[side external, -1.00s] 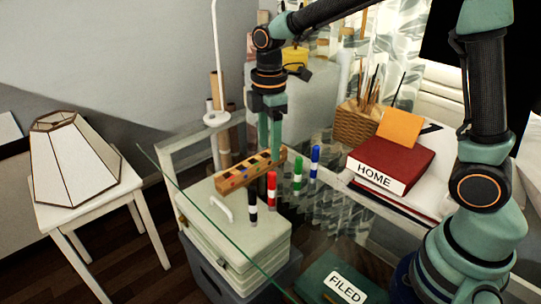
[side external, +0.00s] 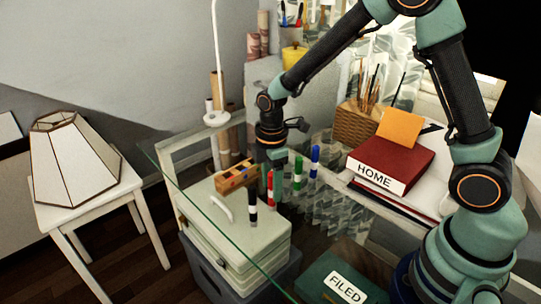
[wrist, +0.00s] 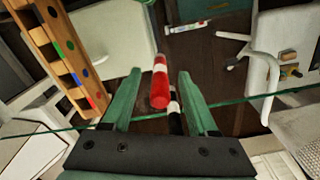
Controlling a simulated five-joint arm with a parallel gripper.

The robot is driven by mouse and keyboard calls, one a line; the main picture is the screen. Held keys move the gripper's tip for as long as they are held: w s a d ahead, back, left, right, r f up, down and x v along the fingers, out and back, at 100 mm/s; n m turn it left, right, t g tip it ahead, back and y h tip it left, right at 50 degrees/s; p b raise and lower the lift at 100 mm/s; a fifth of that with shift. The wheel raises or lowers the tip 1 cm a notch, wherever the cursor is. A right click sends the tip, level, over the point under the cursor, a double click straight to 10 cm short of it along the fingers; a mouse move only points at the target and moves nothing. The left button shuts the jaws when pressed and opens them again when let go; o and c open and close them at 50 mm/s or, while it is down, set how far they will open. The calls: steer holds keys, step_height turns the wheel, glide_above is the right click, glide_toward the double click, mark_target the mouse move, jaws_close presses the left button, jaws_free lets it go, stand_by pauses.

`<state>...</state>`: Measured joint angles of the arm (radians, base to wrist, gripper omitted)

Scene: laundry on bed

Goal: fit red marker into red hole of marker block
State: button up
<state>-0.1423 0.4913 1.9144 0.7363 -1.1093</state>
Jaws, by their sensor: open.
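The red marker (side external: 270,187) stands upright on the glass table between the black marker (side external: 253,206) and the green marker (side external: 298,172). My gripper (side external: 271,198) is lowered at the red marker, pointing down. In the wrist view, the red marker (wrist: 160,88) is between my two open fingers (wrist: 160,74), with a visible gap on each side. The wooden marker block (side external: 236,177) lies left of the markers, partly hidden by my gripper. In the wrist view, the block (wrist: 62,62) is at the left, with green, blue and red hole marks showing.
The blue marker (side external: 315,160) stands beyond the green one. In the wrist view, the black marker (wrist: 175,108) is close to my right finger. A red HOME book (side external: 395,160) and a wicker basket (side external: 352,126) are to the right.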

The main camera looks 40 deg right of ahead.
steer(key=shift+f, duration=0.1)
jaws_close()
